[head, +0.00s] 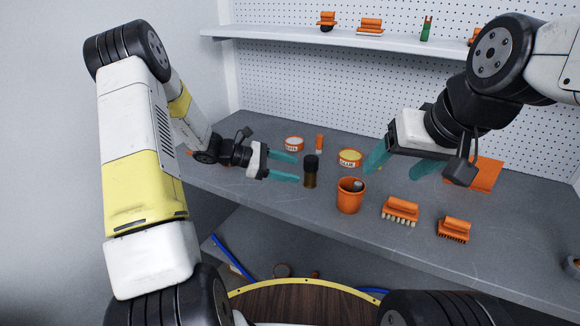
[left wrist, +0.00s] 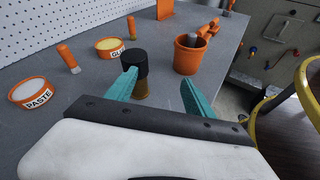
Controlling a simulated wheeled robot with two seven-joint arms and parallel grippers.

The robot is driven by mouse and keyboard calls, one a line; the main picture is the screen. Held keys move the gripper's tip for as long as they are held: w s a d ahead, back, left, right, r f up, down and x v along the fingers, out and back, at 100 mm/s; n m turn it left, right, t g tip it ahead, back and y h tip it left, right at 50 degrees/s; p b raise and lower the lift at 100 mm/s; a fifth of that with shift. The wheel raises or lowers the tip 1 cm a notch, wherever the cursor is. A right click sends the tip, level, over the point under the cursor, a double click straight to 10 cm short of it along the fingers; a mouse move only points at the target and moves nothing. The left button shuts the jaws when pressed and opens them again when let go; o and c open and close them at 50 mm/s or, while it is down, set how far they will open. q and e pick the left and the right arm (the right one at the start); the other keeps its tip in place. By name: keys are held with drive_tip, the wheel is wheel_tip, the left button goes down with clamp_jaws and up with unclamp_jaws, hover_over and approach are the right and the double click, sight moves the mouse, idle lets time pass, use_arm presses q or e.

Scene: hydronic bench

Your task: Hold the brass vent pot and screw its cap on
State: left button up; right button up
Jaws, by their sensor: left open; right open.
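The brass vent pot (head: 310,181) stands upright on the grey bench, with a black cap (head: 311,163) sitting on top. I cannot tell how tightly the cap sits. My left gripper (head: 298,170) is open, just left of the pot, its teal fingers pointing at it. In the left wrist view the black cap (left wrist: 134,62) shows near the left fingertip, and that finger hides part of the brass body (left wrist: 142,89). My right gripper (head: 391,175) is open and empty above the bench, to the right of the pot and apart from it.
An orange cup (head: 350,199) with something grey in it stands right of the pot. Behind are a paste tin (head: 293,144), a yellow-topped tin (head: 349,158) and an orange-handled tool (head: 319,143). Orange brushes (head: 401,209) lie at the front right. A shelf (head: 350,39) runs above.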

sight(307, 177)
use_arm(q)
drive_tip(key=w+f+n, duration=0.1)
drive_tip(key=w+a+f+n+t, duration=0.1)
drive_tip(key=f, duration=0.1)
drive_tip(key=w+f+n+t+h, duration=0.1)
drive_tip(key=f, duration=0.1)
drive_tip(key=shift+w+a+f+n, duration=0.15)
drive_tip(key=shift+w+f+n, duration=0.05)
drive_tip(key=shift+n, duration=0.1)
drive_tip(key=shift+w+f, duration=0.1)
drive_tip(key=x, duration=0.7)
drive_tip(key=shift+w+d, duration=0.15)
drive_tip(key=shift+d, duration=0.15)
clamp_jaws()
drive_tip(key=shift+w+m+g+h, duration=0.15)
drive_tip(key=shift+m+g+h, duration=0.25)
drive_tip(key=shift+m+g, duration=0.65)
drive_tip(key=shift+g, duration=0.45)
drive_tip(key=shift+f, duration=0.1)
